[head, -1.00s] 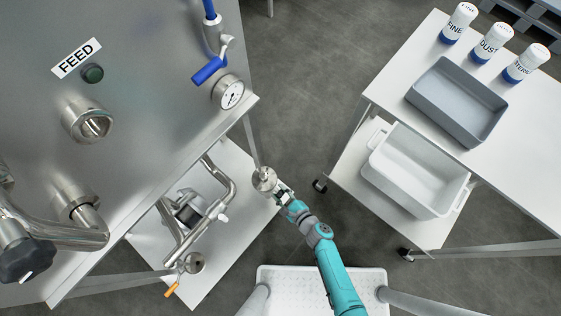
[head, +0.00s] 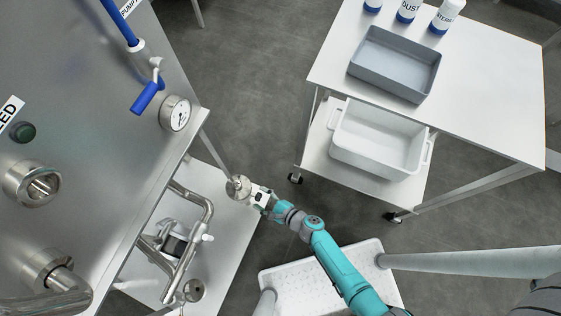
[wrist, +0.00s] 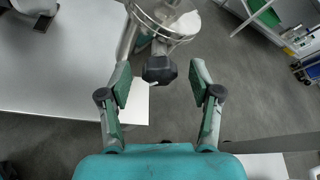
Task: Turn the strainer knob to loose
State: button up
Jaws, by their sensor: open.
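The dark, faceted knob (wrist: 159,69) sits on a metal stem under a round steel body, which I take to be the strainer (wrist: 168,18). In the wrist view, my gripper (wrist: 160,80) is open, with green-padded fingers to the left and right of the knob. A gap shows on both sides; whether the knob is fully between the tips or just beyond them I cannot tell. In the head view, my gripper (head: 257,195) is close beside the round steel strainer (head: 238,188), and the knob is hidden there. The knob's marking cannot be read.
Piping (head: 190,230) stands on a low white shelf. A white cart (head: 480,110) with grey tray (head: 395,65) and white bin (head: 375,145) is at right. Floor lies between.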

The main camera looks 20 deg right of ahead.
jog(key=v, duration=1)
jog(key=shift+s, duration=0.1)
dwell(0.3)
